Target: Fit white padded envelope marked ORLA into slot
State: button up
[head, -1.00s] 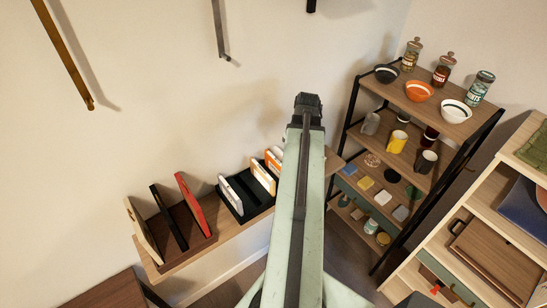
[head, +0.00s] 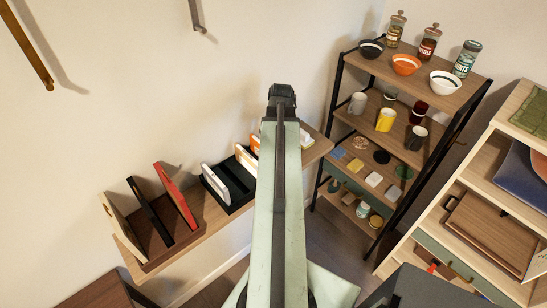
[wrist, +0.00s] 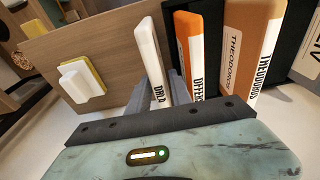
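The white padded envelope marked ORLA (wrist: 149,55) stands on edge between the two fingers of my gripper (wrist: 160,90) in the wrist view. My gripper looks shut on it. The black slotted holder (wrist: 222,98) is just to its right, with an orange-and-white envelope (wrist: 188,45) and a brown one marked THEODOROS (wrist: 243,45) in it. Whether the ORLA envelope's lower edge is inside a slot is hidden.
The wall shelf's wooden top (head: 318,150) carries a white block with a yellow edge (wrist: 83,80) left of the envelope in the wrist view. A brown rack (head: 172,245) with several upright items stands left. A shelving unit (head: 445,105) with bowls, jars and mugs stands right.

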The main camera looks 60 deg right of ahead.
jog(key=shift+w+f, duration=0.1)
jog(key=shift+f, duration=0.65)
jog(key=shift+r, duration=0.2)
grip_shut()
notch_tip(320, 180, up, 10)
jog(key=p, duration=1)
jog(key=shift+r, duration=0.2)
jog(key=shift+f, duration=0.15)
